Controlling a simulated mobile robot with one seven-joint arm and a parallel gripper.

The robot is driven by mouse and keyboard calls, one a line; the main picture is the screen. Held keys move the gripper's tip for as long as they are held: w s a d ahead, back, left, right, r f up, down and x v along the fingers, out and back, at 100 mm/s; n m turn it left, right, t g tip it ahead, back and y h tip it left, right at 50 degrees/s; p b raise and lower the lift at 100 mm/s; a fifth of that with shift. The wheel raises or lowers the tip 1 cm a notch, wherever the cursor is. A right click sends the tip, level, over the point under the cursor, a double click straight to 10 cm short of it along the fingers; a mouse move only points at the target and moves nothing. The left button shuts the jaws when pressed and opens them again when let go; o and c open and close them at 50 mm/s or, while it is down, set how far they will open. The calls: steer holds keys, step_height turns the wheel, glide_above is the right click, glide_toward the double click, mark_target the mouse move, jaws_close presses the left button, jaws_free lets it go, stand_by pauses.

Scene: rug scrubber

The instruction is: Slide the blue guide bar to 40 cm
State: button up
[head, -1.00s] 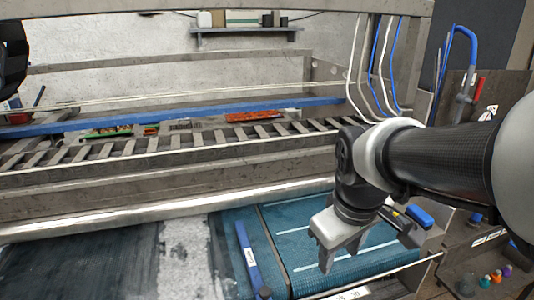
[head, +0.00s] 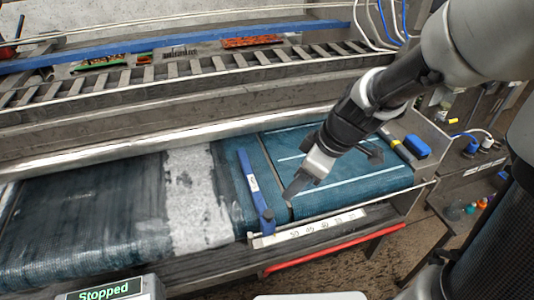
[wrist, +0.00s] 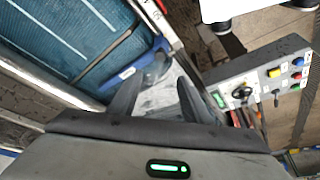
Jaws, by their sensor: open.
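The blue guide bar (head: 248,172) lies across the teal rug belt. Its near end rests by the front rail, a little left of the 50 mark on the white scale strip (head: 308,229). In the wrist view, the bar (wrist: 118,76) runs up to a rounded grey-blue end piece, ahead of my fingertips. My gripper (head: 334,178) is open and empty, over the belt to the right of the bar. It also shows in the wrist view (wrist: 157,78), with its fingers apart. Whether it touches the bar cannot be told.
A red rod (head: 335,250) runs below the scale. A display (head: 104,292) reads "Stopped". A blue block (head: 417,146) sits at the belt's right end. A control panel (wrist: 268,85) with coloured buttons stands right in the wrist view. The belt right of the bar is clear.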

mark_target(269, 213)
steer(key=b+x, duration=0.6)
steer(key=x, duration=1.1)
steer(key=shift+f+b, duration=0.1)
steer(key=shift+b, duration=0.2)
steer(key=shift+c, duration=0.4)
jaws_close()
